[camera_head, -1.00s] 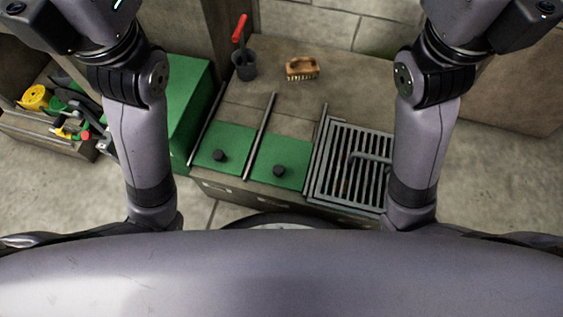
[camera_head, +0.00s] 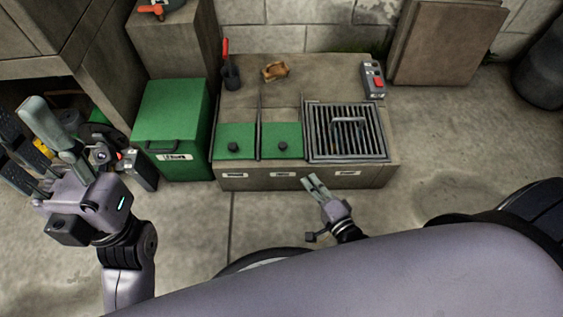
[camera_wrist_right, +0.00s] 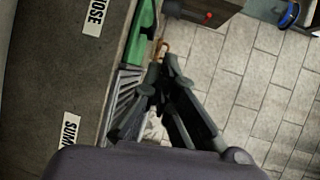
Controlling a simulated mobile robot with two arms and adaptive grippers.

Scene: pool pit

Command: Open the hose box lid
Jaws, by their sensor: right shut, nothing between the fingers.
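Two flat green lids with dark knobs, the left lid (camera_head: 235,140) and the middle lid (camera_head: 283,139), lie closed on a low stone bench (camera_head: 270,173). In the right wrist view, a HOSE label (camera_wrist_right: 95,17) is on the bench front beside a green lid edge (camera_wrist_right: 139,38), and a SUMP label (camera_wrist_right: 71,132) is by the grate. The head view labels are too small to read. My right gripper (camera_head: 314,183) is shut and empty at the bench front, below the grate's left edge. My left gripper (camera_head: 22,113) is open and empty at far left.
A metal grate (camera_head: 345,132) with a handle fills the bench's right part. A red-handled tool (camera_head: 228,62), a brush (camera_head: 275,70) and a switch box (camera_head: 374,80) stand behind. The floor in front is clear.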

